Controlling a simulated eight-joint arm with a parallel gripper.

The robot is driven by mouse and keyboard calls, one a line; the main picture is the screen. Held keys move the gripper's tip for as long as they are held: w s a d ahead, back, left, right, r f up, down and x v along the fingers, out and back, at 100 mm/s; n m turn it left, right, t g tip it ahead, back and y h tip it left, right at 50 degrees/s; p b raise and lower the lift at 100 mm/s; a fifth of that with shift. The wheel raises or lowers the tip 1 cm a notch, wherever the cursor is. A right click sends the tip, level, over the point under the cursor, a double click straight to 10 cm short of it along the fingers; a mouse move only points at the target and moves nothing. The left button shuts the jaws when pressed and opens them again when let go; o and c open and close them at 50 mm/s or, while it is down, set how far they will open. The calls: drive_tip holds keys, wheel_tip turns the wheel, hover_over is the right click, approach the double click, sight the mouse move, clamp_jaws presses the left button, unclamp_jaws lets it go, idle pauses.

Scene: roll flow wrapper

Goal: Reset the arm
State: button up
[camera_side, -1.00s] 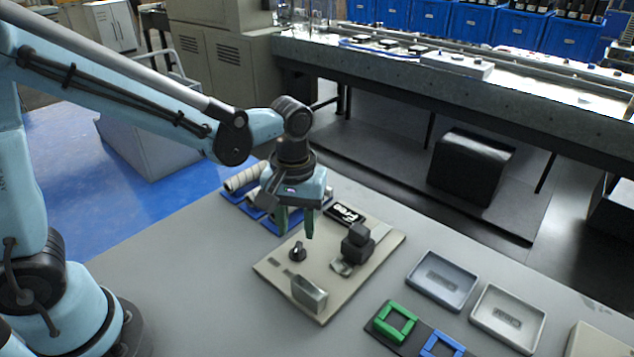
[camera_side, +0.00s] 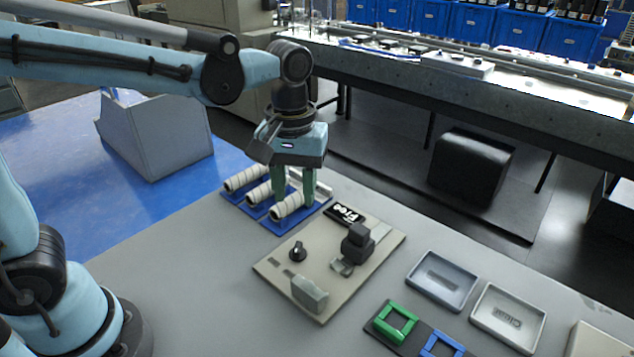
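My gripper (camera_side: 294,185) has green fingers pointing straight down. The fingers are spread apart with nothing visible between them. It hangs over the back of the grey table, close to the white rolls (camera_side: 288,204) on their blue base (camera_side: 232,193). The left finger passes just behind the nearest roll in the picture. I cannot tell whether any finger touches a roll. The beige panel (camera_side: 330,268) with a black knob (camera_side: 298,251), a dark block (camera_side: 357,243) and a grey upright plate (camera_side: 309,294) lies in front of the gripper.
A blue-grey tray (camera_side: 442,280), a white tray (camera_side: 508,317), a green square frame (camera_side: 394,322) and a blue frame (camera_side: 441,345) lie at the right. The table (camera_side: 190,270) is clear left of the panel.

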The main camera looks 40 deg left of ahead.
drive_tip(key=s+a+m+t, duration=0.5)
drive_tip(key=a+m+t, duration=0.1)
drive_tip(key=a+t, duration=0.1)
drive_tip(key=shift+s+a, duration=0.25)
drive_tip(key=shift+a, duration=0.4)
